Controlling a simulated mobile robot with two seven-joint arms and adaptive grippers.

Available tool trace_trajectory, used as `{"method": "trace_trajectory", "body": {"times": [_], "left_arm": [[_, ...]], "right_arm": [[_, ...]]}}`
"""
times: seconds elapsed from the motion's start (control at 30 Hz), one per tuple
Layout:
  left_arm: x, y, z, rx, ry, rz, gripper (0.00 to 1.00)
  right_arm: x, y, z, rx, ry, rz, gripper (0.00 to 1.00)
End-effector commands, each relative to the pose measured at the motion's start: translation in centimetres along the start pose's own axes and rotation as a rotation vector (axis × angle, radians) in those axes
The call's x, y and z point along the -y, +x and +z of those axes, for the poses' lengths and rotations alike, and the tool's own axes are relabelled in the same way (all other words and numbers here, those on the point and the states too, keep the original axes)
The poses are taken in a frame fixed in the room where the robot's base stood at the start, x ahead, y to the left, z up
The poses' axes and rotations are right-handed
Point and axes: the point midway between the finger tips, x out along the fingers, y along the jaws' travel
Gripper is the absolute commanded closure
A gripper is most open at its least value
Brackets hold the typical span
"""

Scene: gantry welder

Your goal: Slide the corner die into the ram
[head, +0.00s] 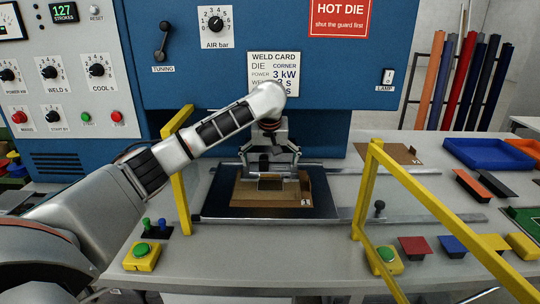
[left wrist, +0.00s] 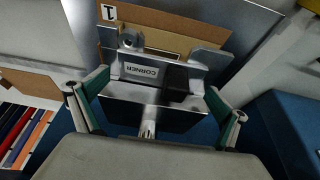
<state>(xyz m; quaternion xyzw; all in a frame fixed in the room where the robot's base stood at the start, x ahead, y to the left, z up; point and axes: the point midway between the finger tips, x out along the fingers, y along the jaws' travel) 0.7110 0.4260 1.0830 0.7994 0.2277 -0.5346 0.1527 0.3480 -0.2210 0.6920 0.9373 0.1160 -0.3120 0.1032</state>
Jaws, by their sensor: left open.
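The corner die (left wrist: 142,70) is a silver piece with a CORNER label and a dark block beside the label. In the left wrist view it sits between the two spread fingers of my left gripper (left wrist: 155,112). In the head view my left gripper (head: 269,154) is over the press bed, pointing down, and mostly covers the die. The fingers are open, apart on either side of the die. A silver rod and dark plate show near the die; I cannot tell whether they belong to the ram, or whether the die is seated. My right gripper is not in view.
A cardboard piece (head: 240,193) marked 1 lies on the dark bed plate (head: 225,213) below the gripper. Yellow guard frames (head: 178,185) stand left and right. Metal rails (head: 420,211) run right. A weld card (head: 273,72) reading CORNER is on the blue housing behind.

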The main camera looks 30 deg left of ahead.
Motion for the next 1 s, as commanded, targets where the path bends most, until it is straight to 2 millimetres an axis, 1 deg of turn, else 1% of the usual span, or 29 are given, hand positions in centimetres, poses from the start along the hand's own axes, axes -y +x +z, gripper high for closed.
{"method": "trace_trajectory", "body": {"times": [0.13, 0.4, 0.47, 0.5, 0.6, 1.0], "left_arm": [[0.0, 0.76, 0.0, -0.001, 0.001, 0.0, 0.0], [-0.02, 0.87, 0.0, -0.001, 0.001, 0.0, 0.0], [-0.02, 0.86, 0.0, -0.001, 0.001, 0.0, 0.16], [-0.02, 0.86, 0.0, -0.001, 0.001, 0.0, 0.26], [-0.02, 0.85, -0.01, -0.001, 0.001, 0.0, 0.49], [-0.01, 0.63, -0.16, -0.004, 0.001, 0.001, 0.49]], "right_arm": [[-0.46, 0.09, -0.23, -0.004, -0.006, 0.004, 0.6], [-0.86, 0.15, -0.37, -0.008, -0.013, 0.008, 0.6], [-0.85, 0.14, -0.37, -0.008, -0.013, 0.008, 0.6], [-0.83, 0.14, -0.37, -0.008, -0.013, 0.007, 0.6], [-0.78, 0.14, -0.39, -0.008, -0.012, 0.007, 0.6], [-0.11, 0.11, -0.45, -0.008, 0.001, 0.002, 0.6]]}}
